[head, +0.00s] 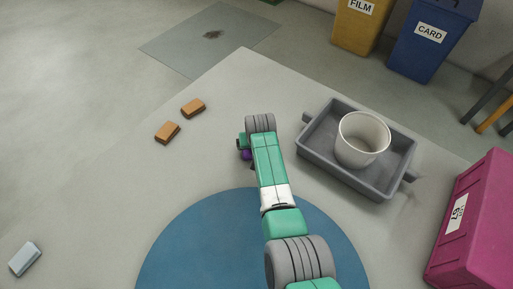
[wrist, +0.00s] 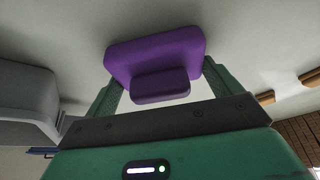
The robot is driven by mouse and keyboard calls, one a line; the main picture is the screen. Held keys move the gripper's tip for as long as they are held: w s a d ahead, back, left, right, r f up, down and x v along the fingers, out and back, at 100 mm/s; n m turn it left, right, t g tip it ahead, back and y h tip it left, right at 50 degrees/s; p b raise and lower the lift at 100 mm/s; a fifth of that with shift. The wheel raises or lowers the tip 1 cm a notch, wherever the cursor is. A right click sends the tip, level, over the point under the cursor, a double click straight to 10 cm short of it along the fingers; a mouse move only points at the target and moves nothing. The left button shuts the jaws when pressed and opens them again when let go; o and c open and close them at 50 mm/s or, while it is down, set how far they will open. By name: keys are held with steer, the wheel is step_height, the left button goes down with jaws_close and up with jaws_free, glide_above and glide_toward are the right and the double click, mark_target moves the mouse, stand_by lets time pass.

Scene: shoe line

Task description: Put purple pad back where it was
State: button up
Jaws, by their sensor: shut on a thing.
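The purple pad (wrist: 155,50) is a block with a smaller raised grip, seen in the wrist view between the two green fingers. My gripper (wrist: 160,88) is shut on the purple pad. In the head view only a small bit of the purple pad (head: 247,155) shows beside my arm, which hides the rest. It is over the pale table, left of the grey tray. I cannot tell whether the pad touches the table.
Two orange-brown blocks (head: 167,132) (head: 193,108) lie left of my gripper. A grey tray (head: 312,150) holding a white tub (head: 358,150) stands to the right. A magenta box (head: 480,225) is at the right edge. A pale grey block (head: 25,259) lies far left. The table between blocks and arm is clear.

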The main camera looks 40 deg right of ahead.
steer(key=shift+r, duration=0.1)
steer(key=shift+w, duration=0.1)
steer(key=o, duration=0.7)
steer(key=p+v, duration=0.8)
steer(key=v, duration=0.4)
